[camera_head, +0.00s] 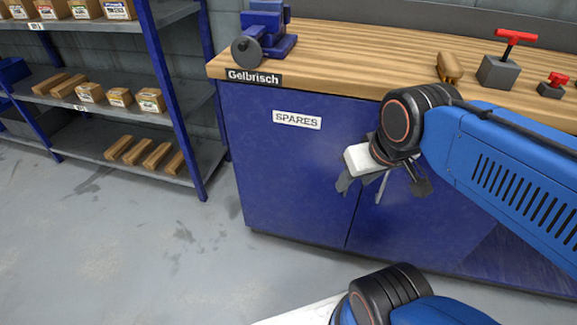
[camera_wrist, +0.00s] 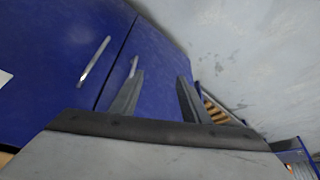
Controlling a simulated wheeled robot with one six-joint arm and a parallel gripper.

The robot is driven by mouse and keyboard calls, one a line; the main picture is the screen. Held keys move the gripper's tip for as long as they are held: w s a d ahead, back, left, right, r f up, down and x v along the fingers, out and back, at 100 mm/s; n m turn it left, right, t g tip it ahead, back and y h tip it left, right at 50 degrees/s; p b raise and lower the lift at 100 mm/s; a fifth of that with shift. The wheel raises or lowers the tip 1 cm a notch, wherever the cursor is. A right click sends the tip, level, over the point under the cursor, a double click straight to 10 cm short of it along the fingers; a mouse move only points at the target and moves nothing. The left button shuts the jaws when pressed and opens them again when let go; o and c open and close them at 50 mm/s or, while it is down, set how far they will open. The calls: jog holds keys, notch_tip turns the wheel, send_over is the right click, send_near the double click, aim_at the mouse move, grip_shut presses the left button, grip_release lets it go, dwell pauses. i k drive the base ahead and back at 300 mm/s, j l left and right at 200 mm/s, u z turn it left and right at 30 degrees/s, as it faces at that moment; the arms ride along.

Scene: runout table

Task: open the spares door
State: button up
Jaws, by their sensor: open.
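The spares door (camera_head: 290,170) is the left blue door of the cabinet under the bench, with a white SPARES label (camera_head: 297,120). It looks shut, flush with the door on its right. My gripper (camera_wrist: 156,88) is open and empty in front of the doors. In the wrist view, which is turned roughly upside down, the spares door (camera_wrist: 165,55) is right of the seam. Its metal handle (camera_wrist: 133,67) stands near the tip of the left finger, not clearly between the fingers. In the head view my gripper hides that handle.
The right-hand door has its own handle (camera_head: 381,187), close beside the seam. The bench top (camera_head: 345,55) overhangs above, with a blue vise (camera_head: 265,32) and red-handled tools. A shelf rack (camera_head: 165,70) stands to the left. The floor (camera_head: 150,255) before the cabinet is clear.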

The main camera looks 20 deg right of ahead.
aim_at(288, 144)
jog(key=k+l, duration=0.85)
jog(key=k, duration=0.15)
jog(key=l+u, duration=0.05)
